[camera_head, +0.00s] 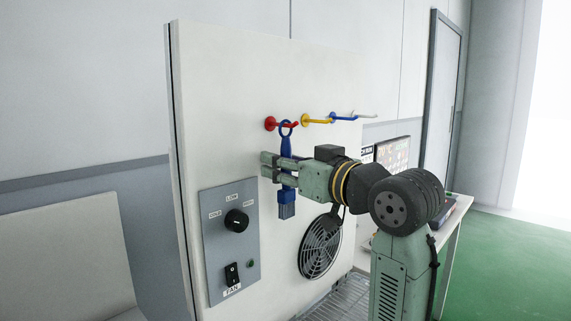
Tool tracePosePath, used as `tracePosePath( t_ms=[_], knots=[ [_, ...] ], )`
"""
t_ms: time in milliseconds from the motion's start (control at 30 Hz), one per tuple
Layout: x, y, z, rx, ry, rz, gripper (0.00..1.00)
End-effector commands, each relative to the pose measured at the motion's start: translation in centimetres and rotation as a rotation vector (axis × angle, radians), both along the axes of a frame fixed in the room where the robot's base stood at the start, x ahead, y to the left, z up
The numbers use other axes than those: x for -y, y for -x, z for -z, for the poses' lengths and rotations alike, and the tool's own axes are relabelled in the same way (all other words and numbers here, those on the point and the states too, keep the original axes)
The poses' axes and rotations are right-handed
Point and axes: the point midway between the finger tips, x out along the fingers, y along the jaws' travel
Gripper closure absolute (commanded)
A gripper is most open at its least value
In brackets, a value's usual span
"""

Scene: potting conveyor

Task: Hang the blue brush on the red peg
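The blue brush (286,148) hangs upright, ring at the top and bristle head (286,210) at the bottom. My gripper (272,165) reaches in from the right, its fingers around the brush's handle; it appears shut on it. The fingers hide part of the handle. The red peg (270,124) sticks out of the white panel at the left end of a row of pegs. The brush's ring overlaps the red peg's arm in the picture. I cannot tell from this view whether the ring is around the peg or in front of it.
Yellow (318,121), blue (343,117) and pale green (365,115) pegs stand right of the red one on the white panel (225,100). Below are a control plate (232,260) with knob and fan switch, and a round fan grille (320,248).

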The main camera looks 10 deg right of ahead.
Motion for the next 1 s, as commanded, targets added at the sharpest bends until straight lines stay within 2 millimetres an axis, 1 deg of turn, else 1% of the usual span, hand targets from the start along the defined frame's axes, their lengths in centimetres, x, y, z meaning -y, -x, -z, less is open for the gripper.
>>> tracePosePath(
  t_ms=[233, 333, 467, 600, 800, 900, 1000],
  knots=[
    [0.1, 0.1, 0.0, 0.000, 0.000, 0.000, 0.61],
    [0.4, 0.8, 0.0, 0.001, 0.000, 0.001, 0.61],
    [1.4, 2.8, -0.1, 0.003, -0.001, 0.003, 0.61],
    [2.7, 5.7, -0.1, 0.002, 0.000, 0.004, 0.61],
    [4.2, 9.1, -0.1, 0.001, 0.001, 0.002, 0.61],
    [4.7, 10.2, -0.1, 0.001, 0.000, 0.001, 0.61],
    [4.9, 10.7, -0.1, 0.000, 0.000, 0.001, 0.61]
  ],
)
